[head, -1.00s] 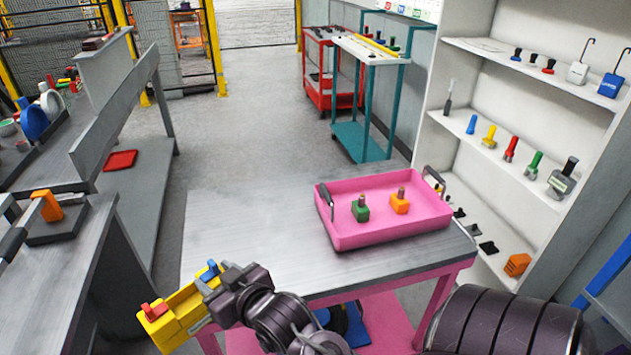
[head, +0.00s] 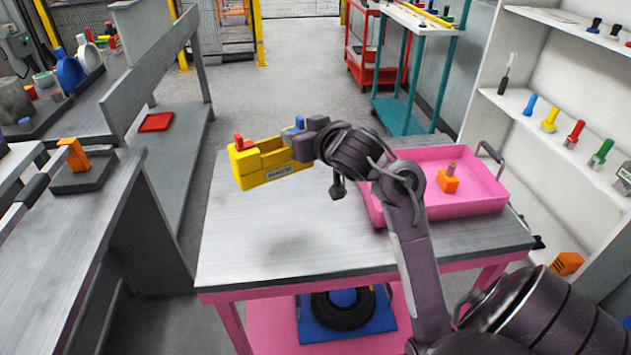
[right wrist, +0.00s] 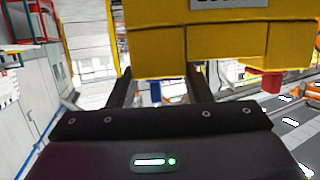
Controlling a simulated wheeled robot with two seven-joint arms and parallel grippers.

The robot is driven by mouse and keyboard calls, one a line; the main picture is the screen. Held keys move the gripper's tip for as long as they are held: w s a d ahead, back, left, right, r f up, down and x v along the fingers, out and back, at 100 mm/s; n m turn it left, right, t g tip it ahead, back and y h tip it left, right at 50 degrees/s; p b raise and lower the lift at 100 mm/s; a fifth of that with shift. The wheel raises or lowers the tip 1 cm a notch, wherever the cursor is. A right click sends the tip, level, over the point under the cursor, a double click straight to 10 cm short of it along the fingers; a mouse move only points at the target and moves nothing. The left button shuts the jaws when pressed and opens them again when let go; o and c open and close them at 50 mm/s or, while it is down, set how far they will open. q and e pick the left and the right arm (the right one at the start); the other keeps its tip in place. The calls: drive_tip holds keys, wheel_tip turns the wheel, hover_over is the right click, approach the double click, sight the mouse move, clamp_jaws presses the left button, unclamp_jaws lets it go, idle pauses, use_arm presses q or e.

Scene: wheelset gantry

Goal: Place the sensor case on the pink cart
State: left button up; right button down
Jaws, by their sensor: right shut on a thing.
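The sensor case is a yellow open-topped box (head: 268,163) with a red latch on its left end and a dark label on its side. My right gripper (head: 303,135) is shut on its right end and holds it above the left part of the pink cart's grey top (head: 275,228). A shadow lies on the top below it. In the right wrist view the yellow case (right wrist: 225,45) fills the upper part, between and beyond the dark fingers (right wrist: 160,88). The cart has pink legs and a lower shelf. My left gripper is not in view.
A pink tray (head: 480,208) with an orange-based part (head: 447,180) stands on the cart's right side, partly hidden by my right arm. A grey workbench (head: 85,215) is at left, white shelves (head: 520,130) at right. The cart top's left and front are clear.

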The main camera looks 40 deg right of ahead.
sight(305, 168)
wheel_tip(305, 168, down, 9)
drive_tip(key=shift+r+b, duration=0.15)
drive_tip(key=shift+b, duration=1)
drive_tip(key=shift+f+b, duration=0.35)
drive_tip(key=shift+f, duration=2.3)
drive_tip(key=shift+f, duration=0.1)
drive_tip(key=shift+f, duration=0.15)
drive_tip(key=c, duration=0.7)
unclamp_jaws()
drive_tip(key=shift+r, duration=0.25)
drive_tip(key=v, duration=1.2)
drive_tip(key=shift+a, duration=0.1)
